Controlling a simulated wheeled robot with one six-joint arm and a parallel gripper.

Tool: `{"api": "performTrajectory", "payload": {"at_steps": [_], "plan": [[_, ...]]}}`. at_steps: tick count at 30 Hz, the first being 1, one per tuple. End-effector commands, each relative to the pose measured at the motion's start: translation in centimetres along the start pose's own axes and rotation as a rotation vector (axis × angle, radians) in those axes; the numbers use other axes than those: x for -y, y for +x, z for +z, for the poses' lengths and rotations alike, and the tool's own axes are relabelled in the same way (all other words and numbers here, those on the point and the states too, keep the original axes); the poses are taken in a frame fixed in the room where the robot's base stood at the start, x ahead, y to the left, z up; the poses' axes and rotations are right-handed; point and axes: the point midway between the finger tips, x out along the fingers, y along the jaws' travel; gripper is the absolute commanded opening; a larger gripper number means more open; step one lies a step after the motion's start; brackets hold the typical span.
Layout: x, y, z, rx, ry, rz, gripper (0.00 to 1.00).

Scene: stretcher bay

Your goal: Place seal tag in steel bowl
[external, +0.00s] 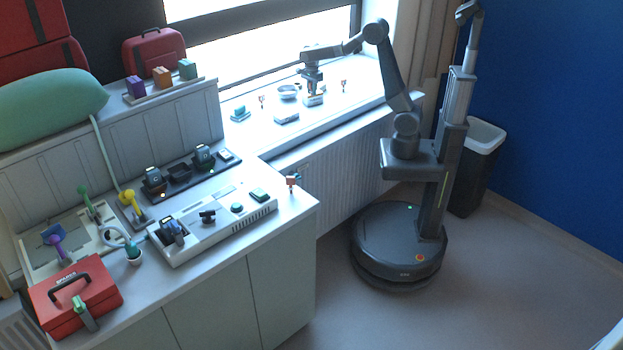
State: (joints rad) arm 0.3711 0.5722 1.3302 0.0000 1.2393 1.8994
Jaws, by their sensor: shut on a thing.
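A steel bowl (288,91) stands on the windowsill. My gripper (313,91) points down just to the right of the bowl, low over a small pale and yellow block-like thing (314,101). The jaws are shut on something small. It is mostly hidden between the fingers, and I cannot make out whether it is the seal tag. I cannot tell whether the gripper touches the pale and yellow thing below it.
On the sill are a white box (286,118), a teal item (240,114) and small red-topped items, left (262,101) and right (343,86). The counter (290,208) at left carries devices and a red case (75,300). A bin (475,165) stands behind my base.

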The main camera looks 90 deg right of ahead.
Motion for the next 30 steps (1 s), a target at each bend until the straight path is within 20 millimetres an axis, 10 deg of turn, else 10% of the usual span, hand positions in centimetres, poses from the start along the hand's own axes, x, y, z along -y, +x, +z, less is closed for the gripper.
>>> {"api": "performTrajectory", "payload": {"at_steps": [14,30], "plan": [[0.7,-0.9,0.0,0.0,0.003,0.0,0.0],[14.9,-5.0,-1.4,0.0,0.054,0.001,0.0]]}}
